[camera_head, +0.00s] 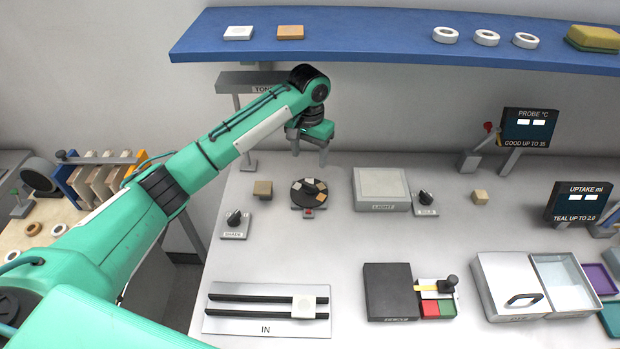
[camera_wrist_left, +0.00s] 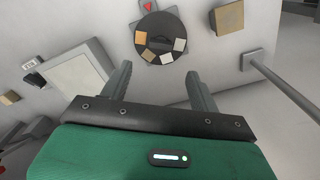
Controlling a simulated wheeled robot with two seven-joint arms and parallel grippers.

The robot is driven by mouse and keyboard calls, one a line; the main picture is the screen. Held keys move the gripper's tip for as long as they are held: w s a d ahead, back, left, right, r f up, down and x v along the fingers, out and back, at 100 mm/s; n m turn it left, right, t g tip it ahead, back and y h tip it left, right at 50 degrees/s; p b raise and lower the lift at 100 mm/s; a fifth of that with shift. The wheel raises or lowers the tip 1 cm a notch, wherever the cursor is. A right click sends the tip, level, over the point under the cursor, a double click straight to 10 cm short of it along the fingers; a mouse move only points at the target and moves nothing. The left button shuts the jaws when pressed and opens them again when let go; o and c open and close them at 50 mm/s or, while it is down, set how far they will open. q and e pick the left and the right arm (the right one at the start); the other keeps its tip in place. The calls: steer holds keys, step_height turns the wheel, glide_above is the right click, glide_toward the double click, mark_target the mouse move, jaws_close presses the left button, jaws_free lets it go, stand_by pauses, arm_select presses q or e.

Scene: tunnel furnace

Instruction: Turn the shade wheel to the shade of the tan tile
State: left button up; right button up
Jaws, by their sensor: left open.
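The shade wheel (camera_head: 302,199) is a dark round disc on the bench with several pale, tan and orange swatches along part of its rim. It also shows in the wrist view (camera_wrist_left: 160,22), with a raised black grip across its middle. A red marker (camera_wrist_left: 148,6) sits beside its rim, next to a bare dark part. A tan tile or block (camera_head: 263,188) stands left of the wheel; it shows in the wrist view too (camera_wrist_left: 228,17). My left gripper (camera_head: 309,158) is open and empty, pointing down above and behind the wheel, not touching it.
A knob marked SHADE (camera_head: 236,219) stands front left of the wheel. A pale lightbox (camera_head: 382,189) and another knob (camera_head: 426,201) stand to the right. A thin post (camera_head: 246,130) rises behind. The blue shelf (camera_head: 370,45) overhangs the back and holds a white and an orange tile (camera_head: 290,32).

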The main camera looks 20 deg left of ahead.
mark_target(309, 184)
arm_select(q)
step_height(309, 184, down, 10)
steer(key=shift+r+p, duration=0.1)
steer(key=shift+p, duration=0.8)
steer(key=shift+f, duration=0.35)
steer(key=shift+w+f, duration=0.1)
steer(key=shift+f, duration=0.2)
steer(key=c, duration=1)
arm_select(e)
steer(key=shift+w+a+r, duration=0.1)
steer(key=shift+w+r, duration=0.2)
steer(key=shift+r, duration=0.3)
steer(key=shift+w+a+r, duration=0.1)
steer(key=shift+w+r, duration=0.15)
steer(key=shift+r, duration=0.35)
steer(key=shift+r, duration=0.1)
